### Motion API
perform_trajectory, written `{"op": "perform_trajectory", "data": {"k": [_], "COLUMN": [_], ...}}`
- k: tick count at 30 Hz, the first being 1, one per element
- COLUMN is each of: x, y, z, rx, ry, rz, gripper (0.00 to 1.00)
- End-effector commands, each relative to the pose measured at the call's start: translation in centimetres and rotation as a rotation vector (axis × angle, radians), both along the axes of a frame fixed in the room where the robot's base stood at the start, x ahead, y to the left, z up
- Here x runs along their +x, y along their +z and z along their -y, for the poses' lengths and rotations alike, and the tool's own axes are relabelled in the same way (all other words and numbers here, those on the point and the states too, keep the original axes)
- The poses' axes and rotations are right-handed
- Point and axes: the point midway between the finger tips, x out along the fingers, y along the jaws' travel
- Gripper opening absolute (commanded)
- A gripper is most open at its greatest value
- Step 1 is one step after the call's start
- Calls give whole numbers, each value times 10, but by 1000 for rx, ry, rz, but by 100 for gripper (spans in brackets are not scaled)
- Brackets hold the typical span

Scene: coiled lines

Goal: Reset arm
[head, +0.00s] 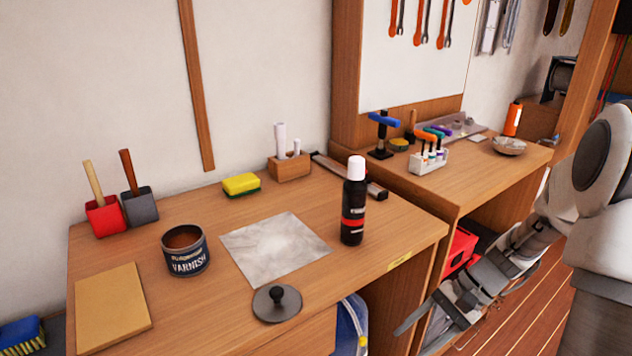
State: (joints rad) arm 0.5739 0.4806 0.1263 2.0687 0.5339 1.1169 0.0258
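My arm (602,165) comes in from the right edge, in pale grey and dark grey links. It reaches down and to the left, beside the front of the benches. My gripper (434,325) is at its low left end, below the bench top and in front of the open space under the right bench. Its fingers look spread apart, with nothing seen between them. The gripper is apart from the things on the bench top. Part of the arm runs out of the picture at the right.
The near bench (205,300) holds a varnish can (186,251), a black bottle (354,205), a grey lid with a knob (277,303) and a yellow sponge (241,184). A red case (461,249) is under the right bench (480,184). Wooden floor (535,310) shows at lower right.

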Motion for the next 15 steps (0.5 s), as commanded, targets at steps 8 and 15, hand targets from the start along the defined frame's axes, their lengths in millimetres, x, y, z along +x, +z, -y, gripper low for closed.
{"op": "perform_trajectory", "data": {"k": [8, 15], "x": [-30, -61], "y": [57, 95], "z": [-23, -37], "rx": [-223, -395], "ry": [227, 396], "rz": [144, 288], "gripper": [57, 57]}}
